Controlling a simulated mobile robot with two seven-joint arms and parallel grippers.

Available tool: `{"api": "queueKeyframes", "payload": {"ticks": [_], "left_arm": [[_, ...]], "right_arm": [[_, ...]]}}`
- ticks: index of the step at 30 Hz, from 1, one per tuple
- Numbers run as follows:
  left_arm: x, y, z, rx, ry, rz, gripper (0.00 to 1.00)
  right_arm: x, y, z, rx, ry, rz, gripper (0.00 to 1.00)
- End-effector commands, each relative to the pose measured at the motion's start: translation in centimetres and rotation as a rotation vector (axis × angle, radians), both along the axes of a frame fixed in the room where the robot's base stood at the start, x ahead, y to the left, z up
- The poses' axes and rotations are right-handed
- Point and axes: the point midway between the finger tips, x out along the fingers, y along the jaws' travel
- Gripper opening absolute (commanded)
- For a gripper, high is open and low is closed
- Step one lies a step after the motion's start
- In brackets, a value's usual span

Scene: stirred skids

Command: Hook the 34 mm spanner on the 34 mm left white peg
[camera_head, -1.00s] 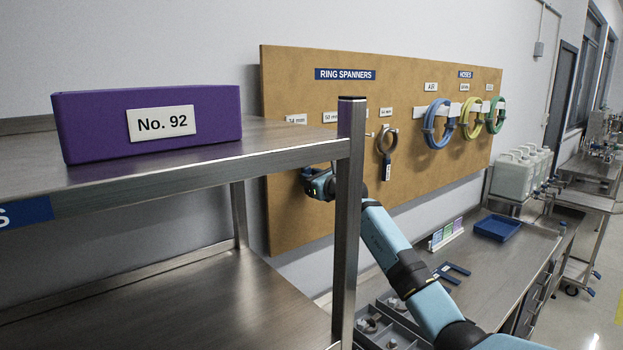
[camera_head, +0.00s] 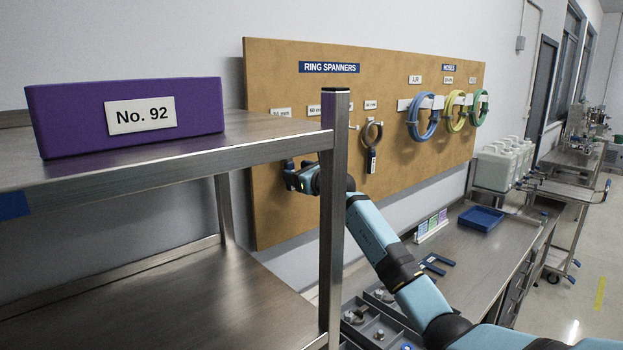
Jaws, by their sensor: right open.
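The brown pegboard (camera_head: 420,150) carries a "RING SPANNERS" sign. Its leftmost size label (camera_head: 281,113), which seems to read 34 mm, is partly cut by the shelf edge. My right gripper (camera_head: 289,178) is open at the board below that label, with my blue arm passing behind the shelf post. The 34 mm spanner and its white peg cannot be made out clearly; dark shapes at the gripper are too small to tell apart. Another ring spanner (camera_head: 372,142) hangs from a peg to the right, under a different label. My left gripper is not in view.
A steel shelf (camera_head: 160,150) with an upright post (camera_head: 333,220) stands in front, bearing a purple "No. 92" box (camera_head: 80,118). Hoses (camera_head: 424,120) hang on the board's right. A workbench (camera_head: 490,250) below holds a blue tray (camera_head: 481,218) and grey bins (camera_head: 375,318).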

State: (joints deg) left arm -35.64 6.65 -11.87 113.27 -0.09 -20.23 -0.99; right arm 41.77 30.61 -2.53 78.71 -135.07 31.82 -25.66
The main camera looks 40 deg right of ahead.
Motion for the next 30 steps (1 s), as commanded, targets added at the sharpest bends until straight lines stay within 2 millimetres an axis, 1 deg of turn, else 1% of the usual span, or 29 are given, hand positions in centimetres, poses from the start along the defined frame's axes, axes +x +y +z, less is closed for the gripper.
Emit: {"api": "queueKeyframes", "payload": {"ticks": [4, 9, 15, 18, 21, 30], "left_arm": [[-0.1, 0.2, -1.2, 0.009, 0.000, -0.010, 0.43], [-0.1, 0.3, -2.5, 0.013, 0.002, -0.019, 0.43], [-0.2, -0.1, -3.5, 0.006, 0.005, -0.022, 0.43], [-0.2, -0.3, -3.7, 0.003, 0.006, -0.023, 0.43], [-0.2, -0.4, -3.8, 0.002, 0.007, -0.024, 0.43], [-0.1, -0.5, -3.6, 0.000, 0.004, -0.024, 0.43]], "right_arm": [[-2.8, -0.2, -0.5, -0.002, -0.001, 0.000, 0.61], [-6.8, -0.5, -0.5, -0.003, -0.002, 0.000, 0.61], [-10.7, -0.8, -0.3, -0.002, -0.001, 0.000, 0.61], [-11.9, -0.9, -0.2, -0.001, -0.001, -0.001, 0.61], [-12.6, -0.9, -0.1, -0.001, -0.001, 0.000, 0.61], [-12.9, -1.0, 0.1, 0.001, -0.001, 0.000, 0.61]]}}
